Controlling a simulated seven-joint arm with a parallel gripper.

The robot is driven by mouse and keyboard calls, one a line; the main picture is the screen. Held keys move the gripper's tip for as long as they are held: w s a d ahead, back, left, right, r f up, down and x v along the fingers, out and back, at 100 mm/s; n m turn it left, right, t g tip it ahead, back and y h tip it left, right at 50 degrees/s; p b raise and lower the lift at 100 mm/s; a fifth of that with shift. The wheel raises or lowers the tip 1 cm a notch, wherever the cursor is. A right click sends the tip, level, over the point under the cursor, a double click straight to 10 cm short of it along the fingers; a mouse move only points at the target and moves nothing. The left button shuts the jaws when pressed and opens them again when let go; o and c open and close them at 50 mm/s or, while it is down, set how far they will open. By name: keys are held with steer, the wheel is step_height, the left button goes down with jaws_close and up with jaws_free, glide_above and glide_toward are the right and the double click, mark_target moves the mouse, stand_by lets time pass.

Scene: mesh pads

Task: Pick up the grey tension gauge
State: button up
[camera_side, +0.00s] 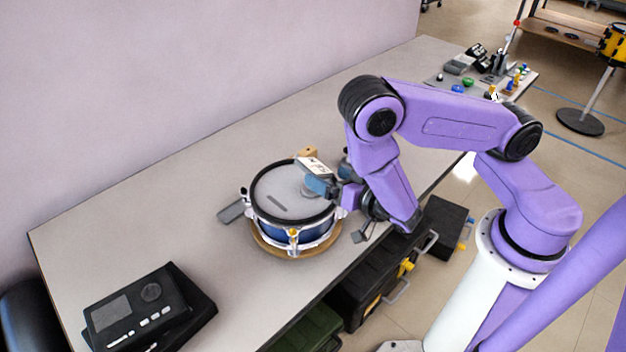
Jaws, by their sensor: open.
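A snare drum (296,236) with a blue shell and a mesh head stands on a round wooden base on the table. A small grey round thing (307,188), which looks like the tension gauge, sits on the right part of the drum head. My gripper (318,184) reaches in from the right, low over the head and close by this thing. Its jaws are open, but they partly cover the grey thing. I cannot tell whether they touch it or stand around it.
A short dark bar (277,203) lies on the drum head. A black drum module (138,312) is at the front left. The table (140,215) between is clear.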

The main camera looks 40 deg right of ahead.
mark_target(313, 165)
steer(key=shift+x, duration=3.15)
steer(key=c, duration=1.7)
steer(key=shift+o, duration=0.2)
steer(key=shift+r, duration=0.15)
